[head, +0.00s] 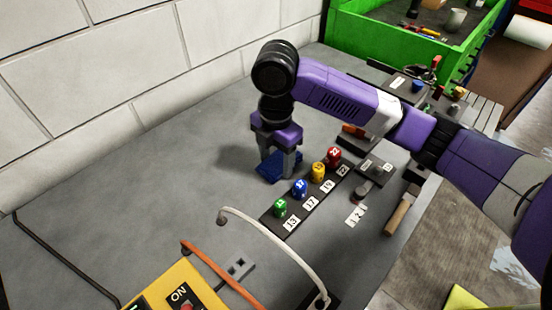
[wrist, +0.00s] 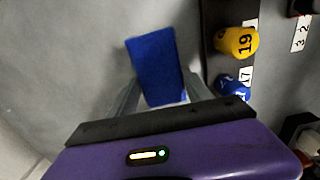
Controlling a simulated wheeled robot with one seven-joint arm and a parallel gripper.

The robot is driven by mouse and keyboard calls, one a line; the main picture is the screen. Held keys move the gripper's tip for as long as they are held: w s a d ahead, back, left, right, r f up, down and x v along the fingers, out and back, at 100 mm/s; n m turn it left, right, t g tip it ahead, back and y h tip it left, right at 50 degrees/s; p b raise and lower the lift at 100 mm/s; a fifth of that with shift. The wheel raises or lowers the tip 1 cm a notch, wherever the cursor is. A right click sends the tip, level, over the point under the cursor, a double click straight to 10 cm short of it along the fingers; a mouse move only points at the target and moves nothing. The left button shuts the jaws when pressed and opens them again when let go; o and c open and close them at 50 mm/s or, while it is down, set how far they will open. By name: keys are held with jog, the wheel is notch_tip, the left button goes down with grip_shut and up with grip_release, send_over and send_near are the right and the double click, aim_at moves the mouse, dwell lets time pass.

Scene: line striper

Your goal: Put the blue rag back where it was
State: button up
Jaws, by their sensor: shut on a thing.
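The blue rag (head: 270,168) is a small folded blue cloth at the grey bench top, left of the row of numbered pieces. My gripper (head: 279,165) points down over it and is shut on it. In the wrist view the rag (wrist: 157,62) sticks out between the two fingers (wrist: 158,100). I cannot tell whether the rag touches the bench.
A dark strip (head: 271,221) holds green, blue, yellow and red numbered pieces just right of my gripper. A white curved handle (head: 262,226) and a yellow box (head: 165,292) stand in front. A green bin (head: 390,39) is at the back right.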

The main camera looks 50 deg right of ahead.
aim_at(276, 162)
jog(key=shift+f, duration=0.15)
jog(key=o, duration=1.3)
notch_tip(276, 162, up, 12)
jog(key=shift+r+p, duration=0.2)
jog(key=shift+p, duration=0.25)
